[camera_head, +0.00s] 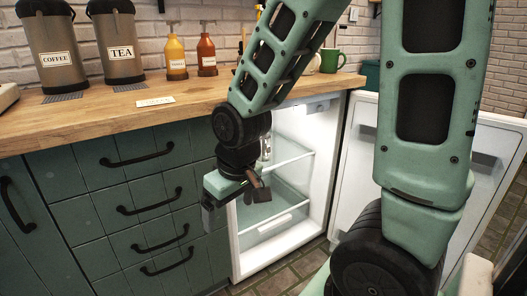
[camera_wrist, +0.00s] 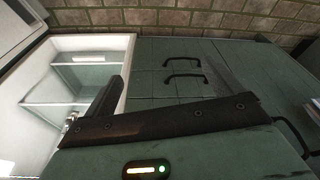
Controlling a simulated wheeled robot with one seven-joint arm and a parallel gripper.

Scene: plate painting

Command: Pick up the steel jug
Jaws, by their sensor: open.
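A small shiny metallic thing (camera_head: 265,149), perhaps the steel jug, shows inside the open fridge, largely hidden behind my arm and gripper. A shiny bit of it also seems to show in the wrist view (camera_wrist: 71,122), at the left beside a finger; its shape is too small to make out. My gripper (camera_head: 235,203) is open and empty in front of the left edge of the fridge and the drawers. In the wrist view its fingers (camera_wrist: 165,88) stand apart, with drawer fronts beyond them. It is not touching the metallic thing.
The lit white fridge (camera_head: 318,190) has glass shelves, and its door (camera_head: 495,185) stands open at the right. Green drawers (camera_head: 150,215) with black handles lie left. Dispensers (camera_head: 118,55), sauce bottles (camera_head: 206,56) and a green mug (camera_head: 331,61) stand on the wooden counter (camera_head: 100,115).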

